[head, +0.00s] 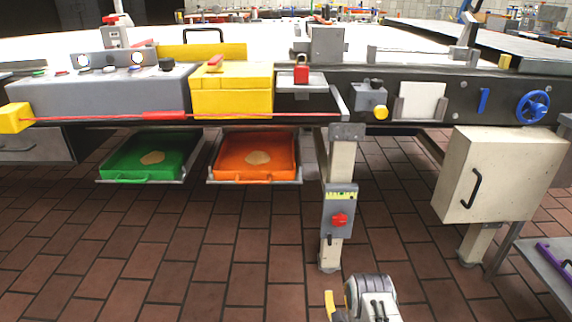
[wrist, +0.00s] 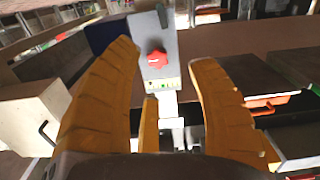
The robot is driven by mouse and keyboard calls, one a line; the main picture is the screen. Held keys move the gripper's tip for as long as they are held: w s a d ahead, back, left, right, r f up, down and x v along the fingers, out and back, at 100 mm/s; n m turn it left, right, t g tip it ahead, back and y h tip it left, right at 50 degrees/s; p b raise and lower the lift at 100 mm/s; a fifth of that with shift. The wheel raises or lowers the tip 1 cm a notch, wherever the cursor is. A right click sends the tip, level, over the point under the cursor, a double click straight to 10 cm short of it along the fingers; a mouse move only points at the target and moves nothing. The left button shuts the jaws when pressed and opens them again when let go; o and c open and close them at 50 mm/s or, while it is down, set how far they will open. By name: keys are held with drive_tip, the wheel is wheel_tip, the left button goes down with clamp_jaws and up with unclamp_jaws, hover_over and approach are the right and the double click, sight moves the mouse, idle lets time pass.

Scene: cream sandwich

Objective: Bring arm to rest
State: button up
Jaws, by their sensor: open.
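My gripper (head: 340,302) shows at the bottom edge of the head view, right of centre, with a yellow finger and part of my grey arm. It is low in front of the table leg, over the tiled floor. In the wrist view my gripper (wrist: 162,56) has its yellow fingers spread wide with nothing between them. The red knob (wrist: 157,59) on the grey switch box appears beyond the gap, apart from the fingers. Most of my arm is outside the picture.
The grey switch box (head: 338,212) is on the table leg (head: 342,160). Green (head: 125,172) and orange (head: 232,170) trays, each with a pale round piece, hang under the table at left. A cream cabinet (head: 490,172) is at right. Brick-tiled floor (head: 200,270) is clear.

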drive_tip(key=w+r+g+p, duration=0.25)
drive_tip(key=r+p, duration=0.45)
drive_tip(key=r, duration=0.8)
drive_tip(key=w+r+g+p, duration=0.2)
drive_tip(key=w+r+p, duration=0.35)
drive_tip(key=r, duration=0.95)
drive_tip(key=s+r+g+p, duration=0.1)
drive_tip(key=s+r+p, duration=0.1)
drive_tip(key=r+p, duration=0.3)
drive_tip(key=s+r+g+p, duration=0.1)
drive_tip(key=s+r+p, duration=0.15)
drive_tip(key=r, duration=0.45)
drive_tip(key=s+r+m+g+p, duration=0.1)
drive_tip(key=s+r+g+p, duration=0.5)
drive_tip(key=s+r+p, duration=1.6)
drive_tip(key=s+r+g, duration=0.1)
drive_tip(key=s+r, duration=0.5)
drive_tip(key=s, duration=0.2)
drive_tip(key=s+r+b, duration=0.1)
drive_tip(key=s+r, duration=0.4)
drive_tip(key=s, duration=0.3)
drive_tip(key=shift+s+r+g, duration=0.2)
drive_tip(key=shift+r+g, duration=0.15)
